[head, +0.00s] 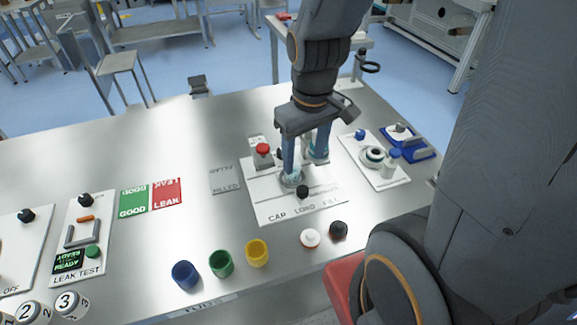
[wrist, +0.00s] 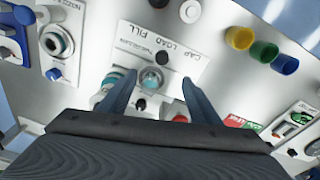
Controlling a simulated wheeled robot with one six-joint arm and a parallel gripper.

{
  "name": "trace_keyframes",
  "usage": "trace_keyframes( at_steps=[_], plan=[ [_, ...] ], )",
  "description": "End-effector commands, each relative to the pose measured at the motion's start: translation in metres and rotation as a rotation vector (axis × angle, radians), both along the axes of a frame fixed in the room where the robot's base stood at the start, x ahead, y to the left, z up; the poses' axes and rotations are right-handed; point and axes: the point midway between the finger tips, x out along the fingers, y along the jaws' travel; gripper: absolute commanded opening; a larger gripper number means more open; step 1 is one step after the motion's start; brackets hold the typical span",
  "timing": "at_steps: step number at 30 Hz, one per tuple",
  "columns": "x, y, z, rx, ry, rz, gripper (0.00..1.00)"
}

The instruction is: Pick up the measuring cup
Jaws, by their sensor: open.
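My gripper (head: 305,161) is open and points down over the white board (head: 266,204) marked CAP, LOAD and FILL. In the wrist view my gripper (wrist: 158,78) shows its two blue fingers spread apart. A small round, glassy, cup-like thing (wrist: 152,80) appears between the fingertips, with clear space at its right. A second teal round part (head: 318,155) is beside the right finger, partly covered.
Blue (head: 185,275), green (head: 221,263) and yellow (head: 257,253) cups stand along the front edge. A white cap (head: 310,238) and a black cap (head: 338,230) lie right of them. A red-topped button box (head: 263,155) stands close left of my gripper.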

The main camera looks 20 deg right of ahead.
Motion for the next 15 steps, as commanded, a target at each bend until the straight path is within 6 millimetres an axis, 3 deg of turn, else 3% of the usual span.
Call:
trace_keyframes(
  at_steps=[15],
  plan=[
    [0.055,-0.005,-0.027,-0.076,0.061,1.169,0.57]
  ],
)
